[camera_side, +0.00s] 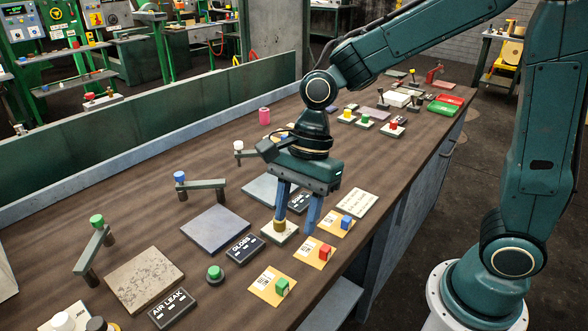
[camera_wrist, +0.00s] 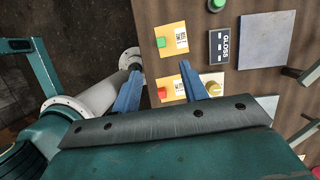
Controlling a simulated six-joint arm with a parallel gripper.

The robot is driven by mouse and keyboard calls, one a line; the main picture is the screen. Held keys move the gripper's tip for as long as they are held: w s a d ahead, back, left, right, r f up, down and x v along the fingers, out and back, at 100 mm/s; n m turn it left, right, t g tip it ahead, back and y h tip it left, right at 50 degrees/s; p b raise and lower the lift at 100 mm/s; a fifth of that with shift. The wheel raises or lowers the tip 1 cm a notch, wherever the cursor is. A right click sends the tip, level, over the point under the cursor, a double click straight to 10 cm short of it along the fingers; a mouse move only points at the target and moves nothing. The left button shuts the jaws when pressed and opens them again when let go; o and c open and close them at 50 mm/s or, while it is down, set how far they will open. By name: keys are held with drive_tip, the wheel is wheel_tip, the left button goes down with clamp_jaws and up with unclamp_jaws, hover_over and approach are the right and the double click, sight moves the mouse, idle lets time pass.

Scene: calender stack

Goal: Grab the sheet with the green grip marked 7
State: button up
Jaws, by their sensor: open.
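A yellow sheet (camera_side: 262,284) with a green grip (camera_side: 282,287) lies flat on the bench near its front edge. The sheet also shows in the wrist view (camera_wrist: 178,34), with its green grip (camera_wrist: 162,42) at its left end. Its printed mark is too small to read. My gripper (camera_side: 295,226) is open and empty, pointing down above the bench, farther along it than the green-grip sheet. In the wrist view the fingertips (camera_wrist: 160,69) are apart, with the green-grip sheet beyond them.
Beside it lie a red-grip sheet (camera_side: 308,256) and a blue-grip sheet (camera_side: 334,232). A pale plate with a brass knob (camera_wrist: 215,87) stands near the fingers. A GLOSS sign (camera_side: 241,248), an AIR LEAK sign (camera_side: 171,308) and a green button (camera_side: 214,272) stand nearby.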

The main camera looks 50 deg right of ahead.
hover_over(282, 282)
drive_tip(key=d, duration=0.2)
drive_tip(key=shift+f, duration=4.1)
drive_tip(key=shift+a, duration=0.1)
drive_tip(key=shift+x, duration=2.6)
clamp_jaws()
drive_tip(key=shift+r, duration=0.1)
